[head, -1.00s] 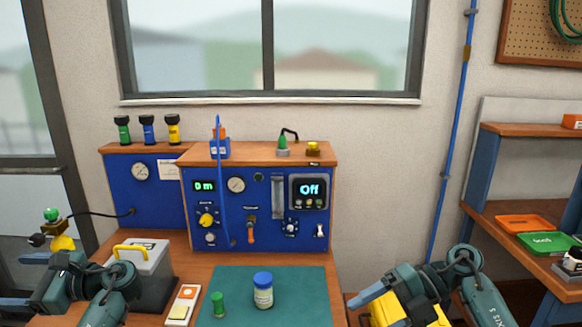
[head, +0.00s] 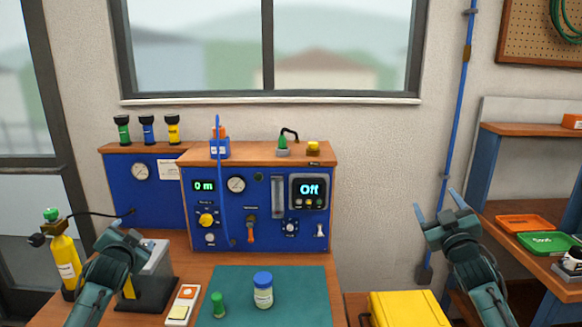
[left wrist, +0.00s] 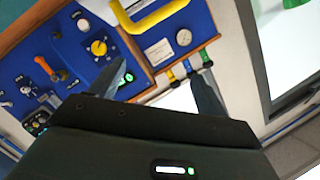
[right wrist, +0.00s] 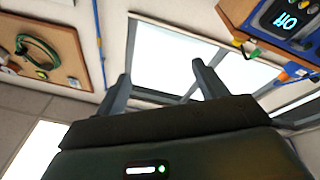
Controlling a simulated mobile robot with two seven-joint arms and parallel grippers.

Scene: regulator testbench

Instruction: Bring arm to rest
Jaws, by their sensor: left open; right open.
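My right gripper (head: 443,211) is raised at the right of the bench, open and empty, with its two fingers pointing up. In the right wrist view its fingers (right wrist: 160,85) stand apart with nothing between them. My left arm is at the lower left in the head view, in front of the grey box; its gripper (head: 122,228) is seen end-on there. In the left wrist view the left gripper's fingers (left wrist: 160,85) are wide apart and hold nothing, with the blue panel beyond them.
The blue test panel (head: 262,225) stands at the back of the bench. A green mat (head: 300,300) carries a blue-capped jar (head: 263,290) and a green-capped vial (head: 218,304). A yellow cylinder (head: 65,262) stands left; a yellow case (head: 405,310) lies right. Trays (head: 550,243) sit on the right shelf.

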